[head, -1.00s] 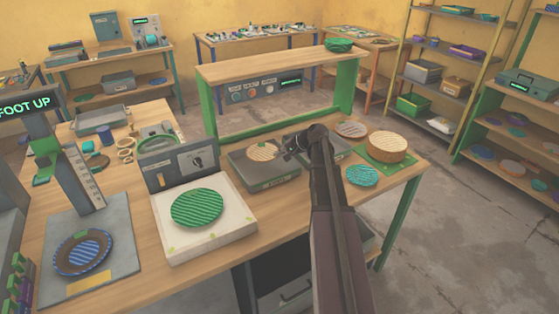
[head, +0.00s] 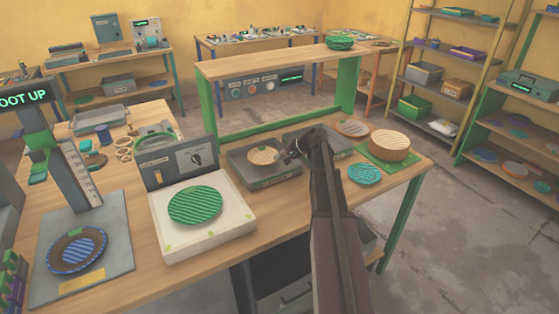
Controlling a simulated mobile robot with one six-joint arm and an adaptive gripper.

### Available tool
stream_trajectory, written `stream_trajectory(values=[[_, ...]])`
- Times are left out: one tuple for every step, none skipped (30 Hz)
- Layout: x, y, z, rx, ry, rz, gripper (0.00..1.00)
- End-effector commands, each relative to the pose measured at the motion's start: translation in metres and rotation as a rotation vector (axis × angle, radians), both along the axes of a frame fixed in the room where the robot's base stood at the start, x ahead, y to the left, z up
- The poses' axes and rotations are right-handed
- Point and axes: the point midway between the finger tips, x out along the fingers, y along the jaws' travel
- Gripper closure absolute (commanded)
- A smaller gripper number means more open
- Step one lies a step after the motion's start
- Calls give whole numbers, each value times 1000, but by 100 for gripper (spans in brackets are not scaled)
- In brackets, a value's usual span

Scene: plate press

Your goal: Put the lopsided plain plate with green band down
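My gripper (head: 287,153) is at the end of my dark arm, over the right part of a grey tray (head: 254,183) on the workbench. A round tan plate with pale stripes (head: 262,156) is in that tray, just left of the fingertips. I cannot tell whether the fingers touch it, or whether they are open or shut. No plain plate with a green band can be made out. A green striped plate (head: 194,205) lies on a white pad (head: 233,231). A brown plate with blue stripes (head: 77,251) lies on the press base (head: 112,273) at the left.
A second grey tray (head: 330,146) is partly behind my arm. A teal plate (head: 364,174), a pinkish plate (head: 352,127) and a thick tan round piece (head: 389,145) on a green mat (head: 371,152) are to the right. A raised wooden shelf (head: 275,65) stands behind.

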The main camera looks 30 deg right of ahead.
Motion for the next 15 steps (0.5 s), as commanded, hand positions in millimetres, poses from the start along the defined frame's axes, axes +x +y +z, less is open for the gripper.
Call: stream_trajectory(values=[[0,0,0,0,0,0,100],[0,0,1,0,0,0,100],[0,0,1,0,0,0,100],[0,0,1,0,0,0,100],[0,0,1,0,0,0,100],[0,0,0,0,0,0,100],[0,0,0,0,0,0,100],[0,0,-1,0,0,0,100],[0,0,-2,-1,0,-1,100],[0,-1,-3,-1,0,-1,100],[0,-1,-3,-1,0,-1,100],[0,-1,-4,-1,0,-1,100],[0,-1,-5,0,0,-1,100],[0,-1,-6,0,0,-1,100],[0,-1,-6,0,0,-1,100]])
